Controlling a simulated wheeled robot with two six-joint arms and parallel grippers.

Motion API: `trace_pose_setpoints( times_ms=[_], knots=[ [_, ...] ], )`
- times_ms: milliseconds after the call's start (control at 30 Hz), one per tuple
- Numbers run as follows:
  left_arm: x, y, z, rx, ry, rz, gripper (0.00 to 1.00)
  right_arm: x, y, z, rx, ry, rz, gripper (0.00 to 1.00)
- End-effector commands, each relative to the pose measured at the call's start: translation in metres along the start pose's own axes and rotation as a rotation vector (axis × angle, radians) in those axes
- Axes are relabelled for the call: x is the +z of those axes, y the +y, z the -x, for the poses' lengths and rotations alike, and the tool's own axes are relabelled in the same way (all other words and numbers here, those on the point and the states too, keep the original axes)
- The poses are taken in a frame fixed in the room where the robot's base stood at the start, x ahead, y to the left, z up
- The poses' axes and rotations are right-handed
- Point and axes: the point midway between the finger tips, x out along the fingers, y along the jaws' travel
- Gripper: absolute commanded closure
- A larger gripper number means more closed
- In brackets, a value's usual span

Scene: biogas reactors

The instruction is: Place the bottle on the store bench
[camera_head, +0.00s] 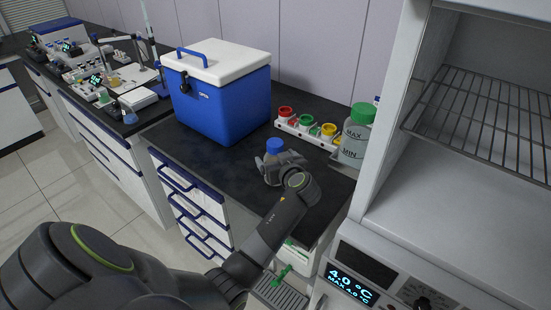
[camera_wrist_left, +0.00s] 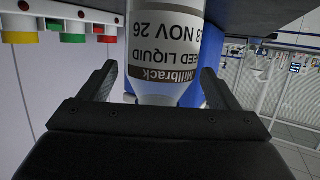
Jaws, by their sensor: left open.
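The bottle has a blue cap (camera_head: 274,146) and stands on the dark bench top (camera_head: 215,160), mostly hidden behind my left gripper in the head view. In the left wrist view, which is upside down, the bottle (camera_wrist_left: 168,45) has a white and brown label reading Millbrack and feed liquid. My left gripper (camera_head: 282,165) is open, with one finger on each side of the bottle. Gaps show between the fingers (camera_wrist_left: 158,78) and the bottle in the wrist view. My right gripper is not in view.
A blue cool box (camera_head: 225,105) with a white lid stands behind the bottle. A white rack (camera_head: 305,136) with coloured caps and a green-capped container (camera_head: 355,135) stand to the right. An open white cabinet with a wire shelf (camera_head: 480,115) is at far right. The bench front is clear.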

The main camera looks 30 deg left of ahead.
Motion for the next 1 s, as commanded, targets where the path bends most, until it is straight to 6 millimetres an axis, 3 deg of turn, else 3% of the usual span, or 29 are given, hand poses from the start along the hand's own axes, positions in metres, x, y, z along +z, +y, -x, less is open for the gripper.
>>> trace_pose_setpoints(
  times_ms=[400,1000],
  knots=[
    [0.003,0.0,0.059,0.0,-0.003,0.003,0.16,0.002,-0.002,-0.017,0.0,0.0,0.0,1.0],
    [0.001,0.0,0.067,-0.002,-0.001,0.0,0.16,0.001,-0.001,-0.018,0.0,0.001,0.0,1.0]
  ],
)
